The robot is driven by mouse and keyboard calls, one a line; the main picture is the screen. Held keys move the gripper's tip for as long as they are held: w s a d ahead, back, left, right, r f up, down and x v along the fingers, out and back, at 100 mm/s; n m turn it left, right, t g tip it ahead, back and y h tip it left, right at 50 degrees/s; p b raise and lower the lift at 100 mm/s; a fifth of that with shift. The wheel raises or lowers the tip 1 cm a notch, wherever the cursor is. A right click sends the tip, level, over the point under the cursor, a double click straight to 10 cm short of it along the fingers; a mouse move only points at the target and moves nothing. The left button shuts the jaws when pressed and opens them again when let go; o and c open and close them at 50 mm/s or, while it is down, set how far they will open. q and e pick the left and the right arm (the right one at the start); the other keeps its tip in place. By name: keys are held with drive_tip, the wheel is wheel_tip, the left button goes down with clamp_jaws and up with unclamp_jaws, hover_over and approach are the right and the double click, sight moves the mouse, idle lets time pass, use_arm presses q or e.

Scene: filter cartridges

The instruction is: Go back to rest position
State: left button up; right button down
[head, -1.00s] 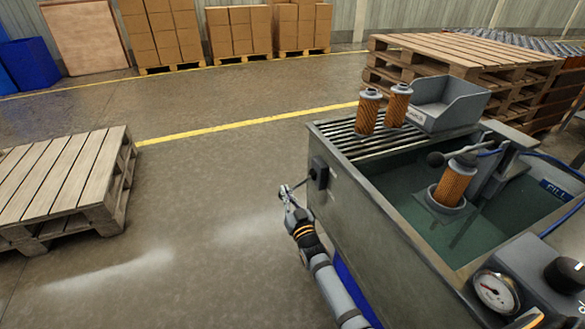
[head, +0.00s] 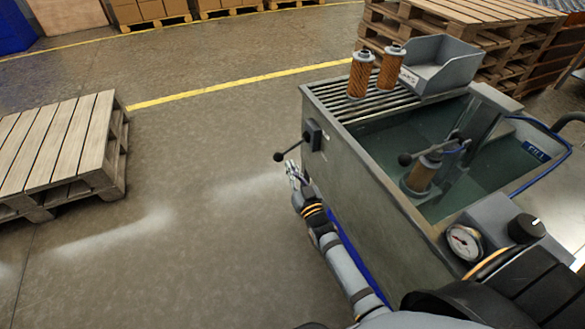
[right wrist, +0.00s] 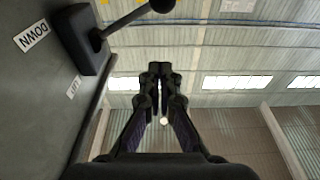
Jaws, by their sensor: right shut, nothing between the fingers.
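My right gripper (head: 292,169) is shut and empty beside the left end of the grey wash tank (head: 385,215). Its closed fingers also show in the right wrist view (right wrist: 159,85). A black-knobbed lever (head: 290,151) sticks out from a switch box (head: 312,135) on the tank wall, close to the fingertips. In the right wrist view the lever (right wrist: 125,20) is clear of the fingers, and its box has "DOWN" and "LIFT" labels. An orange filter cartridge (head: 423,172) is upright in its holder inside the tank, looking dark. My left gripper is out of view.
Two orange cartridges (head: 361,74) (head: 391,66) stand on the slatted rack (head: 350,100) beside a grey bin (head: 440,65). A gauge (head: 465,243) sits at the tank's near corner. A wooden pallet (head: 65,145) lies left, with open floor between.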

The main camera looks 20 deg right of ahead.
drive_tip(key=shift+s, duration=0.3)
drive_tip(key=shift+f, duration=0.15)
drive_tip(key=s+d+f+g, duration=0.1)
drive_tip(key=s+f+g, duration=0.3)
drive_tip(key=s+f, duration=0.55)
drive_tip(key=s+d+f+g+h, duration=0.15)
drive_tip(key=s+f+g, duration=0.3)
drive_tip(key=f, duration=0.95)
drive_tip(key=s+d+f+g+y, duration=0.15)
drive_tip(key=s+f+g, duration=0.25)
drive_tip(key=s+f, duration=0.55)
drive_tip(key=s+d+f+g+h, duration=0.1)
drive_tip(key=s+f+g, duration=0.2)
drive_tip(key=s+f, duration=0.3)
drive_tip(key=s+d+f+g, duration=0.2)
drive_tip(key=s+f+g, duration=0.15)
drive_tip(key=s, duration=0.45)
use_arm(q)
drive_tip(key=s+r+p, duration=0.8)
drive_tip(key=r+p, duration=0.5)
drive_tip(key=p, duration=0.4)
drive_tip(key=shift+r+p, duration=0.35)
drive_tip(key=shift+p, duration=0.05)
use_arm(e)
drive_tip(key=s+r, duration=0.8)
drive_tip(key=r, duration=0.4)
drive_tip(key=shift+s+r+n, duration=0.3)
drive_tip(key=shift+r, duration=0.1)
